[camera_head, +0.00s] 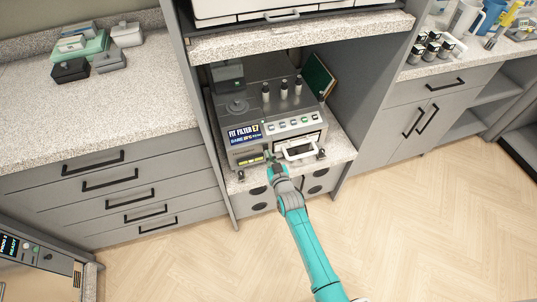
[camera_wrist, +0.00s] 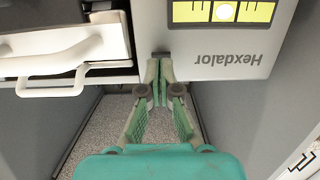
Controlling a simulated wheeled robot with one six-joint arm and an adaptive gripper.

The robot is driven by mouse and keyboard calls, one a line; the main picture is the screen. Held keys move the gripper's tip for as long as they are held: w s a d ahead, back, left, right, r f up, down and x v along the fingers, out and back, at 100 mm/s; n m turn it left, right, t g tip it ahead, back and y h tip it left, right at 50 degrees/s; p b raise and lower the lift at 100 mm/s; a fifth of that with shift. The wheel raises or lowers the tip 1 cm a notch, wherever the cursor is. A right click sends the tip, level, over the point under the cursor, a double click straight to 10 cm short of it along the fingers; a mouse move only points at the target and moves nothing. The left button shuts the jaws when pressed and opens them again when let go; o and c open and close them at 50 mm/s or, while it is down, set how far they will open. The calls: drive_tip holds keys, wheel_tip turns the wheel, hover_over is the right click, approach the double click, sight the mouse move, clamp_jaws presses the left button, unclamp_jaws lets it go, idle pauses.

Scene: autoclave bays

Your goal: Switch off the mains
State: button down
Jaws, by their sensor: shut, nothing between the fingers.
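The grey autoclave (camera_head: 262,95) stands in the middle bay, with a blue notice and a row of small buttons on its front. In the wrist view its front panel (camera_wrist: 215,50) appears upside down, with the name Hexdalor and a yellow label. My gripper (camera_head: 271,158) is shut and empty at the lower front of the autoclave, between the yellow label and the white door handle (camera_head: 300,150). In the wrist view my gripper's fingertips (camera_wrist: 161,76) meet just under a small dark part (camera_wrist: 161,55) at the panel's edge. I cannot tell whether they touch it or whether it is the mains switch.
The bay's side walls are close on both sides. The wooden floor (camera_head: 420,220) in front is clear.

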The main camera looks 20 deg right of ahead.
drive_tip(key=shift+w, duration=0.5)
drive_tip(key=shift+f, duration=0.1)
